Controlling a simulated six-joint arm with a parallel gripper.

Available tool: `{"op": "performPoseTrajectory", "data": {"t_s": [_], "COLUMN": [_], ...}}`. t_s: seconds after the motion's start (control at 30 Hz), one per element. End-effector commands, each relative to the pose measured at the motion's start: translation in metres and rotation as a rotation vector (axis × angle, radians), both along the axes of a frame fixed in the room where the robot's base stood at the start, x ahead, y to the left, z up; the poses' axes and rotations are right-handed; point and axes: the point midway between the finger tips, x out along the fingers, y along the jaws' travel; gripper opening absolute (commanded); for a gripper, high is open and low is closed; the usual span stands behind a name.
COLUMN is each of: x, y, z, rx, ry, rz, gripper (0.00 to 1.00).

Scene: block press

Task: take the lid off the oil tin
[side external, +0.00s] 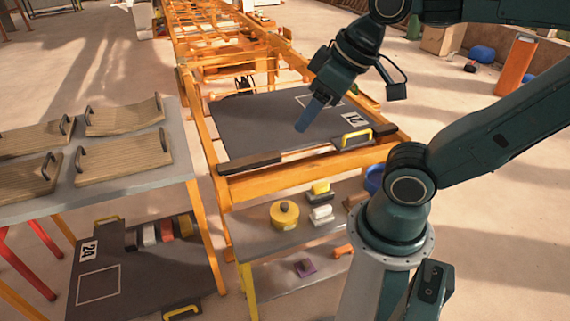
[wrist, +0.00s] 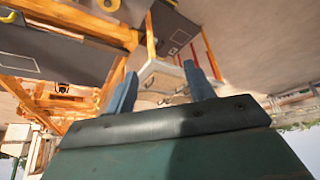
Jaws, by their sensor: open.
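The oil tin (side external: 284,219) looks like a round yellow tin on the grey shelf below the orange frame in the side view. Its lid (side external: 285,206) is on top, with a small dark knob. My gripper (side external: 308,117) is high above the dark board, behind and above the tin and well apart from it. In the wrist view my gripper (wrist: 160,88) shows two blue fingers spread apart with nothing between them.
Yellow and white blocks (side external: 321,214) stand close right of the tin. The orange frame (side external: 300,178) and dark board (side external: 260,125) overhang behind the shelf (side external: 262,246). A grey table (side external: 120,185) with curved wooden boards stands left. A purple block (side external: 305,267) lies lower down.

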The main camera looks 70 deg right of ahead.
Motion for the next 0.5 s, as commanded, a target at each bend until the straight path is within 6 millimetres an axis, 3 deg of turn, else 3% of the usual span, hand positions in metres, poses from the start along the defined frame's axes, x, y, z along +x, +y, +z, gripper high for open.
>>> {"op": "performPoseTrajectory", "data": {"t_s": [0.27,0.5], "x": [0.018,0.052], "y": [-0.007,-0.024], "z": [-0.004,-0.017], "rx": [-0.037,-0.097], "ry": [0.033,0.095], "rz": [0.046,0.149], "gripper": [0.53,0.53]}}
